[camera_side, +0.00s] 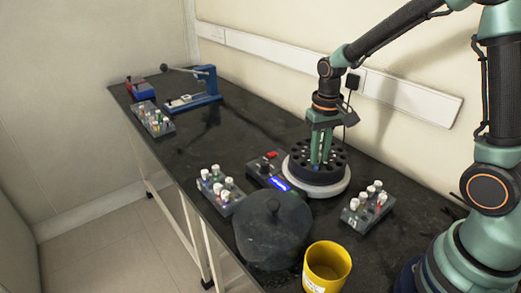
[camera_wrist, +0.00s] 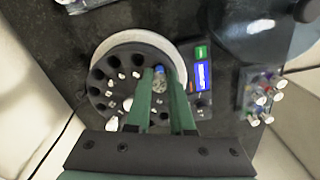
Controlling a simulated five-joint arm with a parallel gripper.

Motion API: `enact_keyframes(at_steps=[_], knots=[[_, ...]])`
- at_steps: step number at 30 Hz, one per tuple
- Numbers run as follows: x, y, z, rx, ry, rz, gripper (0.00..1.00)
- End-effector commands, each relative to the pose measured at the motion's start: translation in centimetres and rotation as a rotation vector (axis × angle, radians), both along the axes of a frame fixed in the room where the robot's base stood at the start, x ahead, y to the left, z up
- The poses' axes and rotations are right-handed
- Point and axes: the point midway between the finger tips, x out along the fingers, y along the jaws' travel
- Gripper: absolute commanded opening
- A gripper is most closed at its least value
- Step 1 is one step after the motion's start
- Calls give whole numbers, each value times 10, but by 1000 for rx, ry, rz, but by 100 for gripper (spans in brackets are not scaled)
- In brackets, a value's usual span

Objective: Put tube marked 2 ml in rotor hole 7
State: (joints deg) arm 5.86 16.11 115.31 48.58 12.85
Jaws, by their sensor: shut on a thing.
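The black rotor (camera_side: 341,172) sits in a round white centrifuge bowl with a ring of holes around its top. It also shows in the wrist view (camera_wrist: 118,58), with dark open holes and small white marks that I cannot read. My gripper (camera_side: 321,161) points down over the rotor. In the wrist view my gripper (camera_wrist: 161,75) has its green fingers closed around a tube with a blue part (camera_wrist: 160,70), over the rotor's rim. The tube's marking is not readable. I cannot tell whether its lower end is in a hole.
Racks of capped tubes stand at left of the rotor (camera_side: 224,198), at its right (camera_side: 372,212) and far back (camera_side: 152,122). A dark round lid (camera_side: 272,232) and a yellow cup (camera_side: 327,268) stand in front. A control panel with a blue display (camera_side: 280,184) adjoins the bowl.

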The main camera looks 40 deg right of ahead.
Motion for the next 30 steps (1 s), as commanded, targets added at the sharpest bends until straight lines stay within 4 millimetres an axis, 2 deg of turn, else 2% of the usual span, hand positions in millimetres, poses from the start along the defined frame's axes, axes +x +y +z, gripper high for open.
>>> enact_keyframes(at_steps=[18,27,28,30], knots=[[-1,0,-17,1,2,0,0],[-1,0,-18,0,0,0,0],[-1,0,-18,0,0,0,25],[0,0,-18,0,0,0,51]])
